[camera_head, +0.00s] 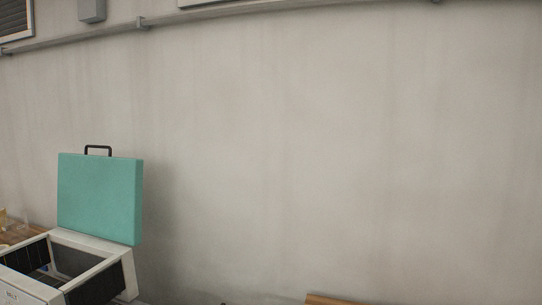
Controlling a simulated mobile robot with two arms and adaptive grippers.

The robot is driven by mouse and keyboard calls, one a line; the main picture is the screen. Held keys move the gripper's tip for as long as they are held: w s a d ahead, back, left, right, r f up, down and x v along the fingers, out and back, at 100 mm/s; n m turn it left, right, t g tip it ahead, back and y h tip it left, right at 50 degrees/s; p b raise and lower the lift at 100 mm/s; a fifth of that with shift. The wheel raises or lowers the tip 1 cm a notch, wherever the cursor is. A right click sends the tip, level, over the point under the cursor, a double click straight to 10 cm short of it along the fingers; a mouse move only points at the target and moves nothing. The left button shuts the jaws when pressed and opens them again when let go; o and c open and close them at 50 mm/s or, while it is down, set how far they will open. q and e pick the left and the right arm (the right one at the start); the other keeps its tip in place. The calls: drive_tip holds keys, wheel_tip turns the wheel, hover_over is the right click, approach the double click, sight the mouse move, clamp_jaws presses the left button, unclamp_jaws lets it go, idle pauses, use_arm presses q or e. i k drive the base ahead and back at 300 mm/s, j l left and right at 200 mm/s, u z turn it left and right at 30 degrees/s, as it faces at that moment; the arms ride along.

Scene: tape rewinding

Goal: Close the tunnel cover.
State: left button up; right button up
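The tunnel cover (100,197) is a teal panel with a black handle (98,150) on its top edge. It stands open and upright at the lower left, along the back of a white machine (120,268). The machine's open top shows a dark interior with dark strips along its sides. The machine is partly cut off by the left and bottom edges. Neither of my grippers is in view.
A grey wall (330,150) fills most of the view, with a conduit along its top. A wooden surface (20,233) with small items on it shows at the far left. A brown edge (335,299) shows at the bottom.

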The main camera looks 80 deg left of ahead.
sight(99, 196)
drive_tip(key=u, duration=2.05)
drive_tip(key=j+u, duration=0.15)
drive_tip(key=u, duration=0.8)
drive_tip(key=j+u, duration=0.1)
drive_tip(key=u, duration=0.35)
drive_tip(key=i+j+u, duration=0.25)
